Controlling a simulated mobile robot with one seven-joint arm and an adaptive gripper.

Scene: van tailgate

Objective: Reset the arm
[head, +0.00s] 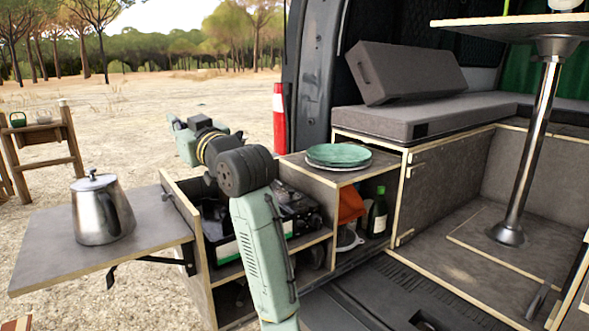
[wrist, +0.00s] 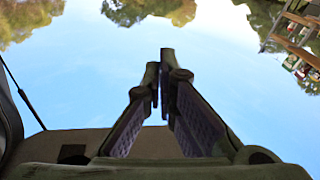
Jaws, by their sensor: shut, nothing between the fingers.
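My arm rises from the bottom middle of the head view and bends away to the left over the van's kitchen box. My gripper (head: 174,121) is at its far end, held in the air against the sandy ground. In the wrist view the two fingers of my gripper (wrist: 160,65) come together at their tips, with nothing seen between them. Behind the fingers there is open sky with treetops at the upper edge.
A metal kettle (head: 102,210) stands on the fold-out shelf (head: 50,255) at left. Green plates (head: 338,156) lie on the box top (head: 296,161). A green bottle (head: 377,212) stands in the compartment below. A red and white post (head: 279,120) stands behind. Open ground lies beyond.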

